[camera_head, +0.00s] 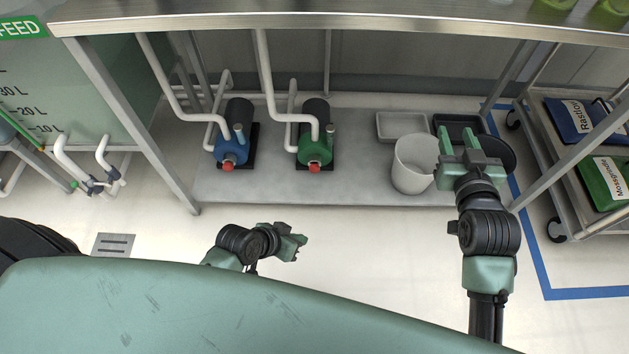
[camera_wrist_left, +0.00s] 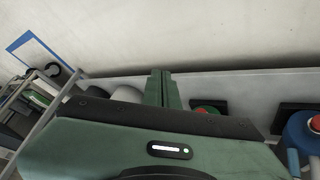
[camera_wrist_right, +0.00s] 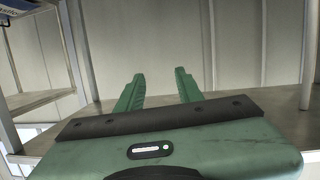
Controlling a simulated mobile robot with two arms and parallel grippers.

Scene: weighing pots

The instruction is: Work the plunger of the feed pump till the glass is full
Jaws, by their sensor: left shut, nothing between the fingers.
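A blue pump (camera_head: 234,140) and a green pump (camera_head: 316,145) lie side by side on the low shelf, each with a red knob at its front end. Parts of both also show in the left wrist view. I cannot tell which is the feed pump or which part is its plunger. Two yellow-green vessels on the bench top are cut off at the top right; I cannot tell whether one is the glass. My left gripper (camera_head: 303,241) is shut and empty, in front of the shelf and apart from the pumps. My right gripper (camera_head: 459,142) is open and empty near the white bucket.
A clear tank (camera_head: 75,95) with litre marks and a FEED sign stands at left. The shelf (camera_head: 355,185) also holds a white bucket (camera_head: 412,165), a grey tray (camera_head: 402,124) and black containers. White pipes and bench legs stand around the pumps. A cart stands at right.

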